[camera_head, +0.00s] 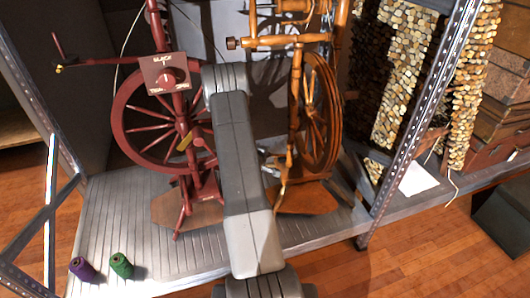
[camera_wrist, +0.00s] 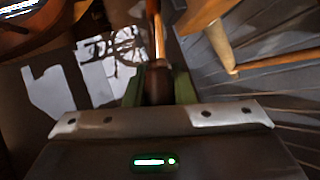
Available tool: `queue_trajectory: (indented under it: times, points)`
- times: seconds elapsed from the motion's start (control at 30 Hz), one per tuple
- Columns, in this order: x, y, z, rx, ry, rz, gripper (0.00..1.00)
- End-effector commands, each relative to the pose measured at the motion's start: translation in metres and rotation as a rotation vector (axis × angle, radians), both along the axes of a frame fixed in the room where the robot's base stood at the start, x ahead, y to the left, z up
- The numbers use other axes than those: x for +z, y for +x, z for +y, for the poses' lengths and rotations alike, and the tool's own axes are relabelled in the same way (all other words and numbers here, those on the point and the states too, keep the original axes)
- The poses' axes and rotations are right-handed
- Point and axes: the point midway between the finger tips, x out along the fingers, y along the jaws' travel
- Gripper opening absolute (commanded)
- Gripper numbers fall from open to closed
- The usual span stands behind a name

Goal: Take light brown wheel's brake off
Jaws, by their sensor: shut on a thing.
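The light brown spinning wheel (camera_head: 318,115) stands upright on the shelf, right of my arm in the head view. My arm covers part of its left side. In the wrist view, my gripper (camera_wrist: 158,88) has its green fingers on both sides of a brown wooden handle (camera_wrist: 157,82) and is shut on it. The handle runs up into a thinner, lighter rod. In the head view, my arm hides most of the gripper, and I cannot tell the brake's position.
Purple (camera_head: 82,269) and green (camera_head: 122,265) spools are at the shelf's front left. A metal rack post (camera_head: 415,125) rises on the right.

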Motion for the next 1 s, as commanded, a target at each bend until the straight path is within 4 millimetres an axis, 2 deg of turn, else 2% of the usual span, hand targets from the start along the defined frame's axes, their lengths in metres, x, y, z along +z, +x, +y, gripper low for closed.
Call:
queue_trajectory:
  times: [0.03, 0.3, 0.77, 0.8, 0.9, 1.0]
  points:
    - [0.0050, 0.0004, -0.0009, 0.000, 0.022, 0.005, 0.00]
    - [0.0078, 0.0004, -0.0026, 0.000, 0.104, 0.024, 0.00]
    - [0.0080, 0.0007, -0.0027, -0.001, 0.119, 0.026, 0.00]
    - [0.0081, 0.0008, -0.0026, -0.001, 0.119, 0.026, 0.28]
    - [0.0082, 0.0008, -0.0026, -0.001, 0.119, 0.026, 0.44]
    - [0.0081, 0.0008, -0.0025, -0.001, 0.119, 0.026, 0.44]
